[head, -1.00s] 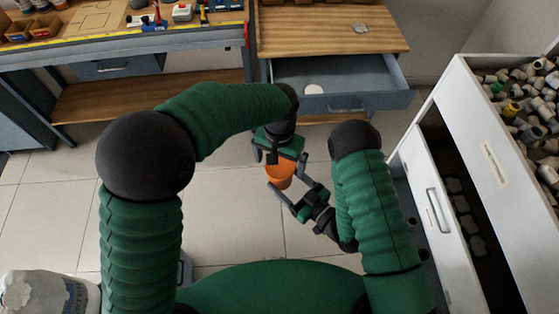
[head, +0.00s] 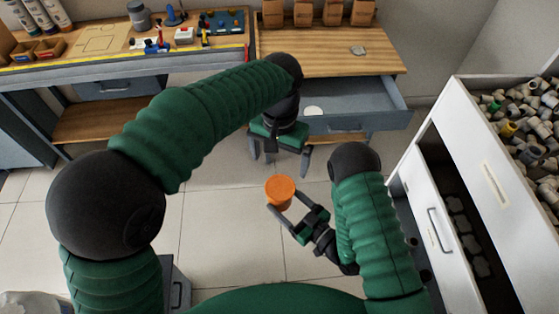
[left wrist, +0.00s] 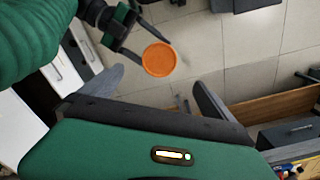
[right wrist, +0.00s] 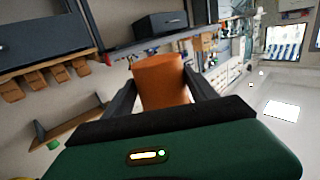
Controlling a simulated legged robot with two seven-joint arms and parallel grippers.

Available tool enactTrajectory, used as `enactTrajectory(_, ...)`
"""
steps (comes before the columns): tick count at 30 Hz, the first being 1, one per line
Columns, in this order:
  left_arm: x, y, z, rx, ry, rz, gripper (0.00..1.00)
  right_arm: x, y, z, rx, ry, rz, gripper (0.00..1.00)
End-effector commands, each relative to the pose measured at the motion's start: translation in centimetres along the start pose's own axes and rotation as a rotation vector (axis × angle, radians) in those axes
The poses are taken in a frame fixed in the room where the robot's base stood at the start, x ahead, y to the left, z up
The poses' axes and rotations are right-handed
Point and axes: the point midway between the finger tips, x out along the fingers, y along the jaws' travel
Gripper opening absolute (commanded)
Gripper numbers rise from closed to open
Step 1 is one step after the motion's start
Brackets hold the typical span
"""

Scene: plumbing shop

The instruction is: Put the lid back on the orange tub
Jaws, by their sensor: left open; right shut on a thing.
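The orange tub (head: 279,192) is held upright in my right gripper (head: 285,205), above the floor. In the right wrist view the tub (right wrist: 160,80) stands between the two fingers, which press on its sides. In the left wrist view its top (left wrist: 159,60) is a round, flat-looking orange face with a rim; I cannot tell for sure whether this is a lid or the open inside. My left gripper (head: 281,160) is open and empty, above and apart from the tub. A small white round thing (head: 313,110) lies in the open drawer; I cannot tell what it is.
The grey drawer (head: 365,101) stands open under a wooden worktop (head: 320,50) behind my left gripper. A white cabinet (head: 480,185) with a bin of pipe fittings (head: 525,130) stands at the right. A tool bench is at the back left. The floor around the tub is clear.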

Motion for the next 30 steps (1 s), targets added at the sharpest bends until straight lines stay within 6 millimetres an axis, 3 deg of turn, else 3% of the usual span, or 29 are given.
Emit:
enactTrajectory(9, 0.1, -0.2, 0.1, -0.003, 0.002, 0.0, 1.0, 0.0, 0.0, 0.0, 0.0, 0.0, 0.0, 0.0)
enactTrajectory(14, 1.8, -3.2, 2.0, -0.064, 0.029, -0.006, 1.0, 0.0, 0.0, 0.0, 0.0, 0.0, 0.0, 0.0)
enactTrajectory(17, 4.1, -7.0, 5.0, -0.15, 0.068, -0.013, 1.0, 0.0, 0.0, 0.0, 0.0, 0.0, 0.0, 0.0)
enactTrajectory(21, 7.4, -11.6, 11.1, -0.292, 0.135, -0.025, 1.0, 0.0, 0.0, 0.0, -0.001, 0.0, 0.0, 0.0)
enactTrajectory(27, 10.5, -14.4, 18.3, -0.445, 0.206, -0.046, 1.0, 0.0, 0.0, 0.0, 0.0, 0.0, 0.0, 0.0)
enactTrajectory(30, 11.2, -14.7, 19.9, -0.476, 0.221, -0.051, 1.0, 0.0, 0.0, 0.0, 0.001, 0.0, 0.0, 0.0)
